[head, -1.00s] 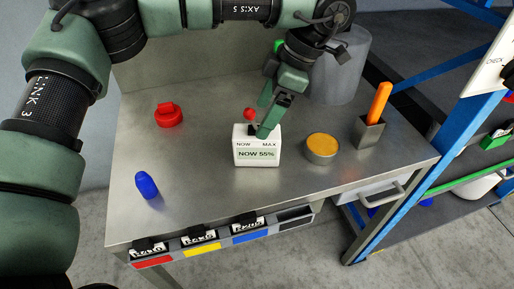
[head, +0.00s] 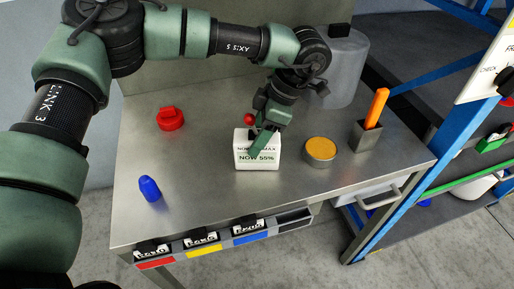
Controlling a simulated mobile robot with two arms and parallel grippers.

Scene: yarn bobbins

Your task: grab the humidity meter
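The humidity meter (head: 243,160) is a white box reading "NOW 55%", standing upright in the middle of the metal table. My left gripper (head: 260,128) is over the top of the meter, pointing down. One green finger lies across the upper front of its face and covers part of the lettering. The other finger is mostly hidden behind, so I cannot tell whether they press on the meter. A small red ball (head: 248,118) shows at the meter's top, beside the gripper. My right gripper is not in view.
A round tin with a yellow top (head: 321,149) stands just right of the meter. A metal holder (head: 366,136) with an orange stick is farther right. A red object (head: 170,119) and a blue one (head: 149,188) are at left. Labelled bins (head: 205,249) line the front edge.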

